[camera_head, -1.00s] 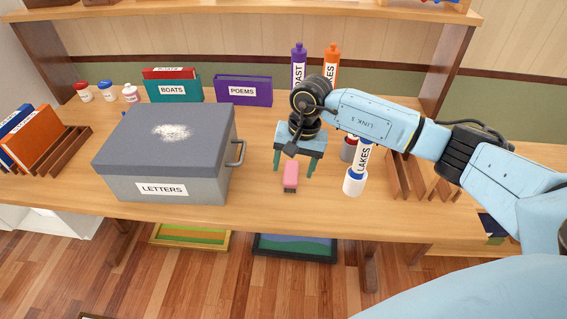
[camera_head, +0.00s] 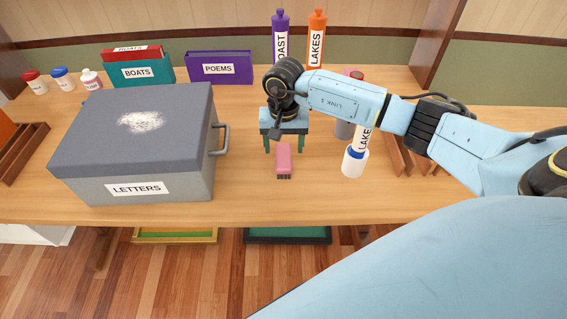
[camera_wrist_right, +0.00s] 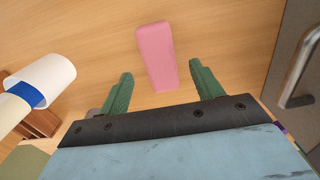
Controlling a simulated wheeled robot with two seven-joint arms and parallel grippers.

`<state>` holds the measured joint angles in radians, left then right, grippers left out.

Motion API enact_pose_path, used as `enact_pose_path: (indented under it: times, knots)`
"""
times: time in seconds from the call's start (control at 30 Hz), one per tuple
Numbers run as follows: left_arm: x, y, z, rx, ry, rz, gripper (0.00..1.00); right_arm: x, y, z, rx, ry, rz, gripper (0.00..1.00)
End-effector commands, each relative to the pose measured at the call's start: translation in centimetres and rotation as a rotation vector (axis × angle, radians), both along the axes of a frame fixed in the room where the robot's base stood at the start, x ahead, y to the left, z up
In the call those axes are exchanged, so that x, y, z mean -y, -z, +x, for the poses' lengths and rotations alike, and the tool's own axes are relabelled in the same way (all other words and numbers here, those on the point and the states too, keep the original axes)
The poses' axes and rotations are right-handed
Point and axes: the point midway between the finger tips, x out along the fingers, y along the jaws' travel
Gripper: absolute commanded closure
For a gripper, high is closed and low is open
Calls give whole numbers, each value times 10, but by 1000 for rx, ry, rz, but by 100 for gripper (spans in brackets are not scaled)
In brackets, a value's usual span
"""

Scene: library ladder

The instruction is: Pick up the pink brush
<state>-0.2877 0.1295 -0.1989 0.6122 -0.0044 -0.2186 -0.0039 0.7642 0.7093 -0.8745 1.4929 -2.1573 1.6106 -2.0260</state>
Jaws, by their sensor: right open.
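The pink brush (camera_head: 283,158) lies on the wooden desk, its dark bristle end toward the front edge. It also shows in the right wrist view (camera_wrist_right: 156,50), where its bristles do not show. My right gripper (camera_head: 284,148) points down over the far end of the brush. Its green fingers are open, one on each side of the brush, with gaps on both sides in the wrist view (camera_wrist_right: 161,70). Nothing is held, and the height above the desk is hard to judge. My left gripper is not in view.
A grey LETTERS box (camera_head: 140,150) with a side handle (camera_head: 222,139) stands left of the brush. A white cup (camera_head: 354,163) holding a LAKES tube stands to the right, before a wooden rack (camera_head: 405,160). BOATS (camera_head: 137,73) and POEMS (camera_head: 220,69) holders stand behind. Front desk is clear.

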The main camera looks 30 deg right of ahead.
Motion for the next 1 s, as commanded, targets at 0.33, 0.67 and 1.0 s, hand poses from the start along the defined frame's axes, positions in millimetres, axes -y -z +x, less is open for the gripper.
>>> enact_pose_path:
  times: [0.33,0.67,1.0]
  knots:
    - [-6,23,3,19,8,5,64,-2,48,-2,-1,1,1,35]
    - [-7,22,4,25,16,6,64,-2,48,-1,0,0,0,49]
    - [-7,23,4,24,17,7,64,-2,48,-2,0,1,0,84]
